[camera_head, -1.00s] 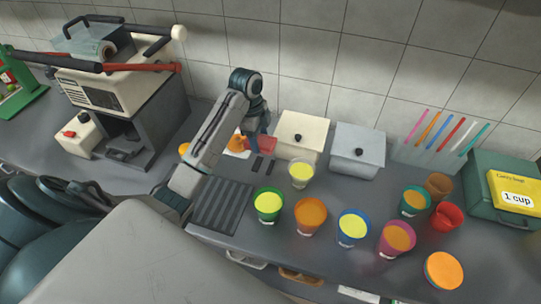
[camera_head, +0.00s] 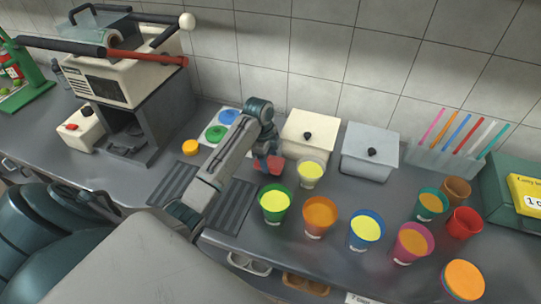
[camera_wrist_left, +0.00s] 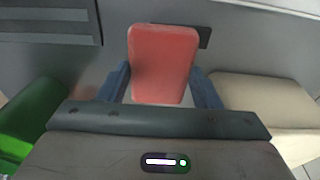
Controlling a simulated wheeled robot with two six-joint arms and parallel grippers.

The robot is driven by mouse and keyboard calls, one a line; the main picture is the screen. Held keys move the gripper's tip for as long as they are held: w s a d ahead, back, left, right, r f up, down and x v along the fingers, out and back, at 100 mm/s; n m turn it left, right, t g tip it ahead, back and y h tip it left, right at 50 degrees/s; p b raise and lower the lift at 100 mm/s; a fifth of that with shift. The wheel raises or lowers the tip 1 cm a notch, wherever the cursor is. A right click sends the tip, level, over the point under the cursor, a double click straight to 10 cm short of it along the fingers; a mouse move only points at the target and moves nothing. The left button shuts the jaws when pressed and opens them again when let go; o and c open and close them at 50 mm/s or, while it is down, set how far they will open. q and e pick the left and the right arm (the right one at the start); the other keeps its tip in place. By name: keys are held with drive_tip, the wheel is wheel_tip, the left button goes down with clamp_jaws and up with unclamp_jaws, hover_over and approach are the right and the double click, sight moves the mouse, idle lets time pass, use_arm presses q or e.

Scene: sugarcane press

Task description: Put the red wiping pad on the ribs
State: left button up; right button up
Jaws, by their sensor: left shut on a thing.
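The red wiping pad (camera_wrist_left: 163,62) is a flat red block with rounded corners. My left gripper (camera_head: 267,160) is shut on it, with one blue finger on each side in the left wrist view. The pad also shows in the head view (camera_head: 268,166), below the gripper, partly hidden by it. The dark ribs (camera_head: 228,207) are grooves in the counter, to the left of and nearer than the pad; my left forearm crosses over them. Part of the ribs shows at the top left of the left wrist view (camera_wrist_left: 48,20). My right gripper is not in view.
A clear cup with yellow contents (camera_head: 311,173) and a green cup (camera_head: 275,203) stand close to the pad. A cream lidded bin (camera_head: 305,150) is just behind. A white tray with coloured lids (camera_head: 207,140) lies left of the arm. The press (camera_head: 125,85) stands further left.

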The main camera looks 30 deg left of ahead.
use_arm(q)
drive_tip(key=shift+w+a+r, duration=0.15)
drive_tip(key=shift+w+r, duration=0.05)
drive_tip(key=shift+w, duration=0.55)
drive_tip(key=shift+w+f+p, duration=0.2)
drive_tip(key=shift+p, duration=0.25)
drive_tip(key=shift+f, duration=0.65)
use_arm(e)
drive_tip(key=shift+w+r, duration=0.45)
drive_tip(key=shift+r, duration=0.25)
use_arm(q)
drive_tip(key=o, duration=0.9)
drive_tip(key=shift+o, duration=0.2)
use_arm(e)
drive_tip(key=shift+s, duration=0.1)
